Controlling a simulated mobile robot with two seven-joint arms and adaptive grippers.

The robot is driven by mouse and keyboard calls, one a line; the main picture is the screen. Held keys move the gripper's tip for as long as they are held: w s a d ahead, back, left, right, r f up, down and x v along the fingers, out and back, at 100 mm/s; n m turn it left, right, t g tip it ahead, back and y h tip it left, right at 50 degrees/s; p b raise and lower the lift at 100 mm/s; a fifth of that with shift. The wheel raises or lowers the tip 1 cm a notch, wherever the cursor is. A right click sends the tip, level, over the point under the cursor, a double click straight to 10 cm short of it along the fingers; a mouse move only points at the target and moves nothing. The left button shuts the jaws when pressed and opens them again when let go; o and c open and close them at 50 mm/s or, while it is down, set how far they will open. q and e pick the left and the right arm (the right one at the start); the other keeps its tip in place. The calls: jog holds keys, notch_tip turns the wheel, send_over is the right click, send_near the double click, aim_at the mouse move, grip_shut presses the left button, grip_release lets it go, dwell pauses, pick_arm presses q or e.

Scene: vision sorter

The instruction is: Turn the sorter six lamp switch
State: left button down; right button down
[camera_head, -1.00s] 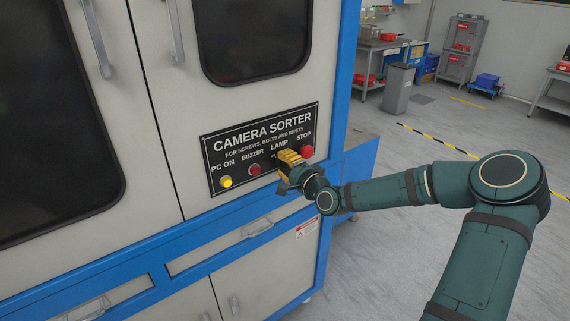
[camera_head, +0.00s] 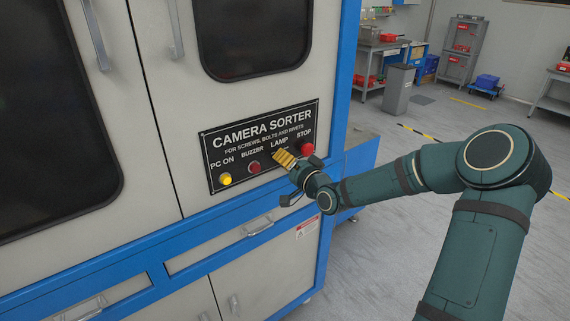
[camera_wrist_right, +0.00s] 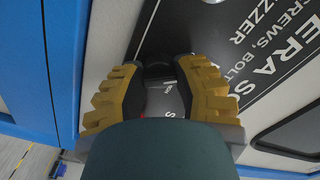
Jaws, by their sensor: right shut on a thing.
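The sorter's black control panel (camera_head: 238,141) carries a LAMP label above the spot where my right gripper (camera_head: 280,158) is. Its yellow fingers cover the lamp switch in the head view. In the right wrist view, the dark switch knob (camera_wrist_right: 160,68) shows between the yellow fingertips (camera_wrist_right: 162,84), and the gripper is shut on it. The fingers look turned at a slant against the panel. The switch's exact angle is hard to tell. My left gripper is not in view.
On the same panel are the yellow PC ON button (camera_head: 225,180), the red BUZZER button (camera_head: 254,168) and the red STOP button (camera_head: 307,149), which is close to the right of my fingers. A drawer handle (camera_head: 258,227) is below. The floor to the right is open.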

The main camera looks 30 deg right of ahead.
jog(key=shift+n+b, duration=0.4)
jog(key=shift+n, duration=0.5)
jog(key=c, duration=0.6)
grip_release()
jog(key=shift+c, duration=0.2)
jog(key=s, duration=1.2)
jog(key=shift+d, duration=0.45)
